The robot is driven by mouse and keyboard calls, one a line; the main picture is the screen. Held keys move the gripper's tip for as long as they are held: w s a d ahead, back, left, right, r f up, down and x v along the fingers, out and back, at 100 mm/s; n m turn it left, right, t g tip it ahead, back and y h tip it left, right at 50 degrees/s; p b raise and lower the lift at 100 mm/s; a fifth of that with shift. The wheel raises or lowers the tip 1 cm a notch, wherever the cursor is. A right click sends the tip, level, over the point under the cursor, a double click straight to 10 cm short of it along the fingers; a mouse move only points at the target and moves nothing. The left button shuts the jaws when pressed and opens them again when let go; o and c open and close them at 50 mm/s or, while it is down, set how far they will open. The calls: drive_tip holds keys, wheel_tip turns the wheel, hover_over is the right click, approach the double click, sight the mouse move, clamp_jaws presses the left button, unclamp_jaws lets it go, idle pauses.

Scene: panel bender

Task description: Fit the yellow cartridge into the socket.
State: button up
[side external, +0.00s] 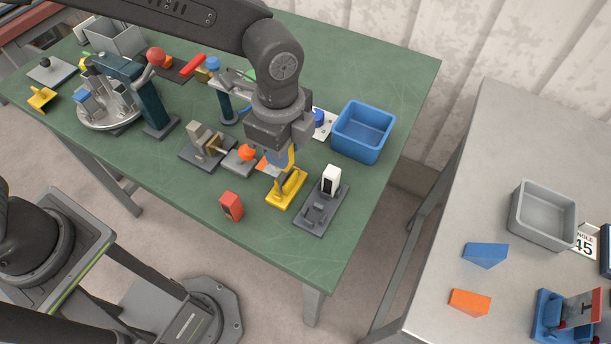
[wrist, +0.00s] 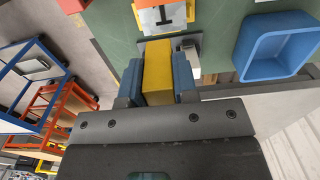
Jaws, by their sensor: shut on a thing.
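The yellow cartridge (wrist: 157,72) is a plain block held between the two blue fingers of my gripper (wrist: 158,80) in the wrist view. In the side view my gripper (side external: 279,160) is over the table, and a strip of yellow (side external: 292,155) shows beside its blue finger. Just below is a yellow stand (side external: 288,190); I cannot tell whether the cartridge touches it. To the right is a dark grey fixture (side external: 319,211) with raised parts and a white block (side external: 331,180) upright at its far end. I cannot tell which part is the socket.
A red block (side external: 231,206) stands left of the yellow stand. A blue bin (side external: 363,131) is at the table's right edge. A grey fixture with a tan block (side external: 203,138) is to the left. The green table (side external: 270,246) is bare in front.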

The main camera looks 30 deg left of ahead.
drive_tip(key=a+r, duration=0.1)
drive_tip(key=a, duration=0.1)
drive_tip(key=w+a+r, duration=0.1)
drive_tip(key=r, duration=0.1)
drive_tip(key=shift+w+a, duration=0.2)
drive_tip(key=shift+a, duration=0.15)
wheel_tip(320, 180, up, 13)
drive_tip(key=w+a, duration=0.9)
drive_tip(key=a, duration=0.5)
drive_tip(key=shift+s+d+f, duration=0.1)
drive_tip(key=shift+f, duration=2.95)
drive_tip(key=shift+s+d+f, duration=0.1)
drive_tip(key=shift+f, duration=2.9)
drive_tip(key=shift+f, duration=0.75)
drive_tip(key=o, duration=0.9)
drive_tip(key=shift+o, duration=0.5)
